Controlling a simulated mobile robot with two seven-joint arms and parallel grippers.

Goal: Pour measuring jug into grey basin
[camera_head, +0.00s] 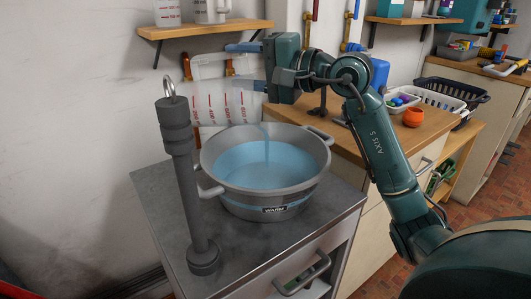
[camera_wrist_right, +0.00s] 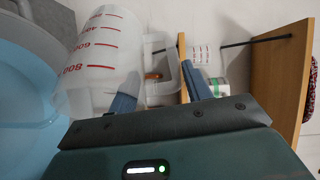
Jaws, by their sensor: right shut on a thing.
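The measuring jug (camera_head: 222,100) is clear with red markings and is tipped above the far side of the grey basin. A thin bluish stream falls from it into the basin. The grey basin (camera_head: 310,178) stands on the metal counter, holds blue liquid and has a label reading WARM. My right gripper (camera_head: 250,66) is shut on the jug's handle, at the jug's right. In the right wrist view the jug (camera_wrist_right: 105,65) is at upper left, with the handle between the blue fingers (camera_wrist_right: 160,92) and the basin (camera_wrist_right: 45,30) at the left edge. My left gripper is not in view.
A tall grey post with a ring on top (camera_head: 182,175) stands on the counter (camera_head: 165,215) at the basin's left front. A wall shelf (camera_head: 205,29) with more jugs is above.

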